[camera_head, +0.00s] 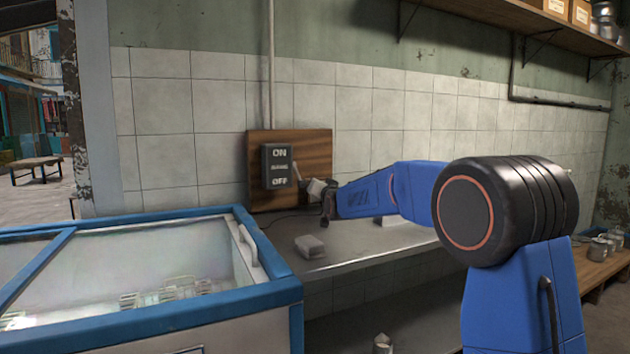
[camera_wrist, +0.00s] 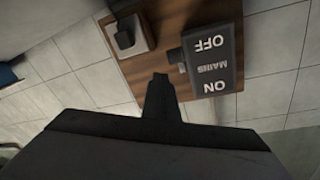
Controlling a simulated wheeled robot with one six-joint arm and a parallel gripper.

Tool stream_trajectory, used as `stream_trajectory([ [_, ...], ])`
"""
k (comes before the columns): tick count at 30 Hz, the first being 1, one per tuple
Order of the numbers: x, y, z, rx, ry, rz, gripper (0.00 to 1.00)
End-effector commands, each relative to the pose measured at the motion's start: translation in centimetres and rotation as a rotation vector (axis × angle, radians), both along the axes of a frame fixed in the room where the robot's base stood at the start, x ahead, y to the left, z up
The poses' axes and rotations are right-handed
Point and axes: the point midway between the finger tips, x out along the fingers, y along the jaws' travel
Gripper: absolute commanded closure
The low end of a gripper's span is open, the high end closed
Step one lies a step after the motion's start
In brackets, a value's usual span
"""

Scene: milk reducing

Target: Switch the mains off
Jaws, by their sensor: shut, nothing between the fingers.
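The mains switch (camera_head: 279,166) is a dark box marked ON at the top, MAINS in the middle and OFF at the bottom. It is fixed to a wooden board (camera_head: 308,146) on the tiled wall. In the wrist view the box (camera_wrist: 214,62) appears upside down. Its small lever (camera_wrist: 176,57) sticks out from the side, level with the space between MAINS and OFF. My gripper (camera_head: 327,216) is to the right of the box and a little below it. In the wrist view its shut fingers (camera_wrist: 160,82) are empty, beside the lever with a small apparent gap.
A white socket with a dark plug (camera_wrist: 124,38) is on the board near my gripper. Below is a grey counter (camera_head: 345,250) with a pale block (camera_head: 310,246). A blue-rimmed chest freezer (camera_head: 283,283) stands at the left. A shelf (camera_head: 490,15) hangs upper right.

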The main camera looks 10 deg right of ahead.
Motion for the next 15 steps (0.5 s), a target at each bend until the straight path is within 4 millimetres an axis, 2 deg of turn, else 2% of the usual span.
stream_trajectory([
  [7,-2.7,-0.2,-3.1,0.000,0.001,0.000,1.00],
  [15,-4.0,-0.3,-4.5,0.001,-0.003,0.000,1.00],
])
